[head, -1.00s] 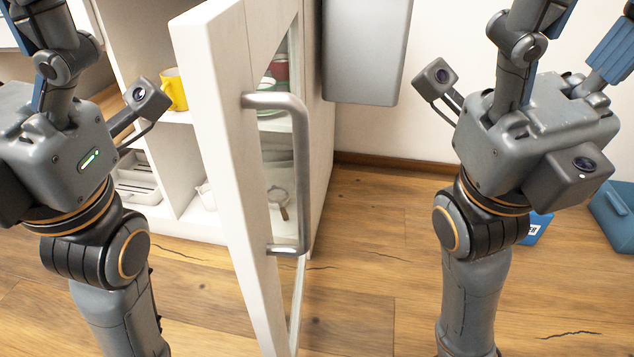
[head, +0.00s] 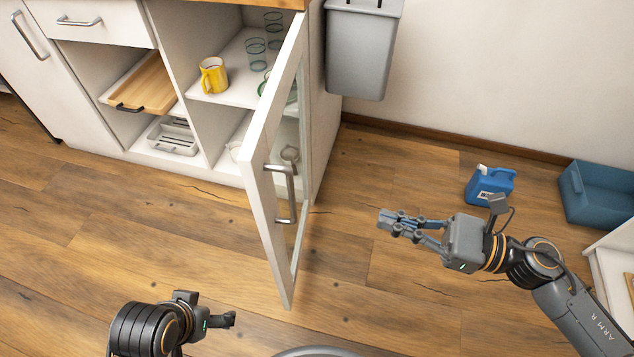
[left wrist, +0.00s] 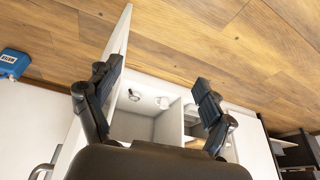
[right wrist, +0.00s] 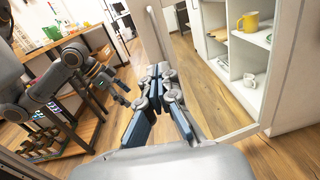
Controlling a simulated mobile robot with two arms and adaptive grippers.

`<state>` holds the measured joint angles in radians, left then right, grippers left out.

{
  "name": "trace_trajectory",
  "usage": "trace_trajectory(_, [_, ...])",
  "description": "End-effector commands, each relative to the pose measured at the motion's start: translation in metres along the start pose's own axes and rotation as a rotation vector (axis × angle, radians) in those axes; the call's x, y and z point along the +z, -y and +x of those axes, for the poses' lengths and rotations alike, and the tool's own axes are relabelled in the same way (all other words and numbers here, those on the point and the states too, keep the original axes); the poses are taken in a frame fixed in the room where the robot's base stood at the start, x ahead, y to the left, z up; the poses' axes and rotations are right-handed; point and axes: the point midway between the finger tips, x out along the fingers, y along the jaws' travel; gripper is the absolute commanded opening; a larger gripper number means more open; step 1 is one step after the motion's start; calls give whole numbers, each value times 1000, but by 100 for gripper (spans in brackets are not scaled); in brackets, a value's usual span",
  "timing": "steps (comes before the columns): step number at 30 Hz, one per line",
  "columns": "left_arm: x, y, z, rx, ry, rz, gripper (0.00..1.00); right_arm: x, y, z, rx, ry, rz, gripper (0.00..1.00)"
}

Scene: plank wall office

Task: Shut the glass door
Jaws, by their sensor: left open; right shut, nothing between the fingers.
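The white-framed glass door (head: 265,215) stands open, swung well out from the right side of the cabinet (head: 228,108). Its grey bar handle (head: 291,190) is on the right-hand face. My right gripper (head: 386,220) is shut and empty, to the right of the door and apart from it. In the right wrist view its fingers (right wrist: 160,72) are together, with the door frame (right wrist: 240,132) beyond and to the right. My left gripper (head: 232,319) is low, nearer than the door and left of its lower end. The left wrist view shows its fingers (left wrist: 157,76) apart and empty.
Inside the cabinet are a yellow mug (head: 213,76), glasses (head: 256,55) and a wooden board (head: 150,84). A grey bin (head: 358,55) hangs beside it. A blue jug (head: 490,185) and blue crate (head: 600,190) stand at right. Floor around the door is clear.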

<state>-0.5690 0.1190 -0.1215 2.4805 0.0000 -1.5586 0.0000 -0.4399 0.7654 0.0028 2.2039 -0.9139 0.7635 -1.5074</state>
Motion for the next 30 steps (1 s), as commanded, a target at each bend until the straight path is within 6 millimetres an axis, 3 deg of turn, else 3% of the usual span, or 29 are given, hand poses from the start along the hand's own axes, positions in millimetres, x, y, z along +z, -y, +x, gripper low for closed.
trace_trajectory(3, [10, 0, -2, -1, 38, 0, 82, -3, -1, 1, 4, -20, -20, 0])
trace_trajectory(8, [10, 0, -2, 0, 36, 0, 82, -3, -1, 20, 4, -17, -22, 0])
trace_trajectory(20, [4, 1, -15, 0, 35, 0, 82, -1, -1, 99, 3, -12, -19, 0])
trace_trajectory(24, [5, 0, 6, 2, 47, 0, 82, -2, -1, 121, 3, -14, -18, 0])
trace_trajectory(30, [6, -1, 20, 3, 51, 1, 82, -5, -1, 136, 2, -16, -17, 0])
